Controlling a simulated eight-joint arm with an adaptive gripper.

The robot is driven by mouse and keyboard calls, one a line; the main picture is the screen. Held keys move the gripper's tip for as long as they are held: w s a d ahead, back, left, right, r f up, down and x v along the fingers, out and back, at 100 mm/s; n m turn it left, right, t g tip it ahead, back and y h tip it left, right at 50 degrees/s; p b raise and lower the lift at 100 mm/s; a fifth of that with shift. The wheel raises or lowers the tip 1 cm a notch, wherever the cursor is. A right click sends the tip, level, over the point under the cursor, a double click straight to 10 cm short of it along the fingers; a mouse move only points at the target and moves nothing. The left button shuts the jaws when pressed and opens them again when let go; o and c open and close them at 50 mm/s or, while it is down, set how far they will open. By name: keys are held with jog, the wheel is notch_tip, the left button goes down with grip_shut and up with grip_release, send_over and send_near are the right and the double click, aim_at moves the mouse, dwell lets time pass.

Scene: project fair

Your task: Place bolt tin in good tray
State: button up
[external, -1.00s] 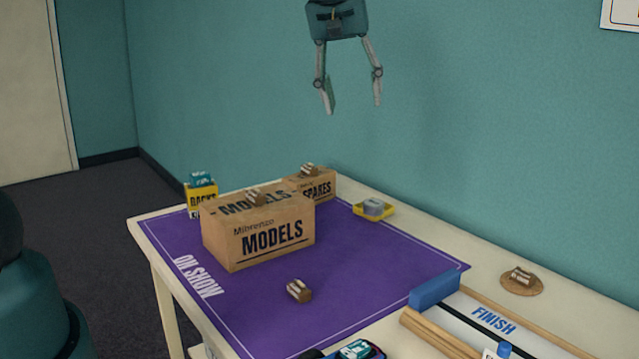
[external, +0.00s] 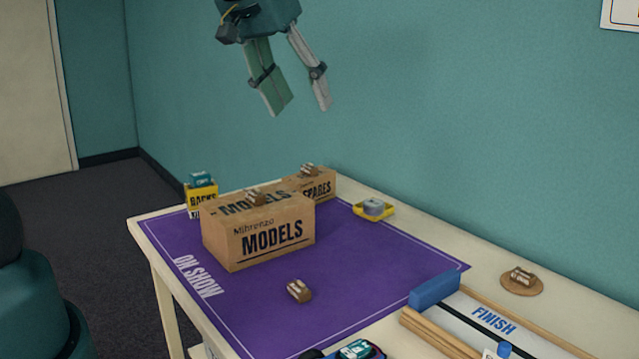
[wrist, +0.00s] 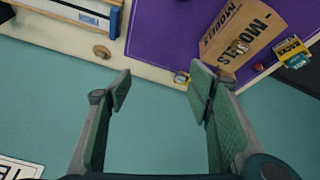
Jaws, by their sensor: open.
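A small grey tin-like object (external: 374,206) sits in a shallow yellow tray (external: 388,213) near the table's back edge, to the right of the cardboard boxes. No label on either is readable, so I cannot tell whether these are the bolt tin and the good tray. In the wrist view the yellow tray (wrist: 181,77) is small and partly hidden by a finger. My gripper (external: 298,108) is open and empty, high above the table against the teal wall. Its fingers also show in the wrist view (wrist: 160,95), spread apart with nothing between them.
A large MODELS box (external: 262,232) and a SPARES box (external: 322,187) stand on the purple mat (external: 370,270). Small brown-and-white blocks sit on both boxes, on the mat (external: 299,291) and on a round brown disc (external: 522,286). A track with a blue block (external: 435,291) lies at right.

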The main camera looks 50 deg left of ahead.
jog(key=s+d+f+m+t, duration=0.1)
jog(key=s+f+m, duration=0.1)
jog(key=s, duration=0.4)
jog(key=s+d+f+m, duration=0.1)
jog(key=s+d+f, duration=0.1)
jog(key=s, duration=0.3)
jog(key=shift+s+m+t, duration=0.35)
jog(key=shift+m+t, duration=0.05)
dwell(0.7)
